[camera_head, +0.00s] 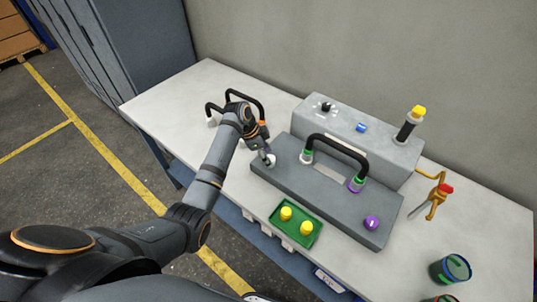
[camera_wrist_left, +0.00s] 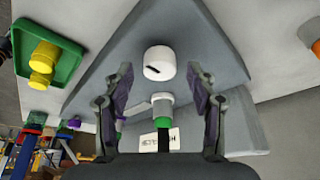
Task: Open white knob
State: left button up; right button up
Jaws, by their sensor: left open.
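The white knob (camera_wrist_left: 158,62) is a short round cap with a dark mark on its face, on the sloped grey housing. In the head view the white knob (camera_head: 271,160) sits at the left end of the housing (camera_head: 335,195), partly hidden by my gripper. My left gripper (camera_head: 264,151) is right at the knob. In the wrist view my left gripper (camera_wrist_left: 160,76) is open, one finger on each side below the knob, with gaps between fingers and knob. I cannot tell any contact. My right gripper is not in view.
A black hose (camera_head: 340,147) with green rings arches over the housing. A purple knob (camera_head: 372,223) sits at its right end. A green tray (camera_head: 296,224) with yellow parts lies in front. Another black hose (camera_head: 247,92) lies behind my arm. An orange clamp (camera_head: 437,196) stands right.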

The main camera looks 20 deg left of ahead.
pick_arm(q)
jog(key=shift+d+f, duration=0.2)
jog(key=shift+f, duration=0.3)
jog(key=c, duration=1.2)
jog(key=shift+o, duration=0.2)
jog(key=shift+r+n+p, duration=0.2)
jog(key=shift+n+p, duration=0.3)
jog(key=shift+p, duration=0.35)
jog(key=n+t+p, duration=0.1)
jog(key=n+p, duration=0.2)
jog(key=shift+r+y+p, duration=0.1)
jog(key=shift+y+p, duration=0.25)
jog(key=shift+y, duration=0.05)
jog(key=n+t+p, duration=0.1)
jog(key=n+p, duration=0.1)
jog(key=shift+d+n+y, duration=0.15)
jog(key=shift+n+y, duration=0.15)
jog(key=shift+y, duration=0.1)
jog(key=shift+f+n+p, duration=0.2)
jog(key=shift+n+p, duration=0.4)
jog(key=shift+p, duration=0.05)
jog(key=o, duration=1.2)
jog(key=shift+c, duration=0.2)
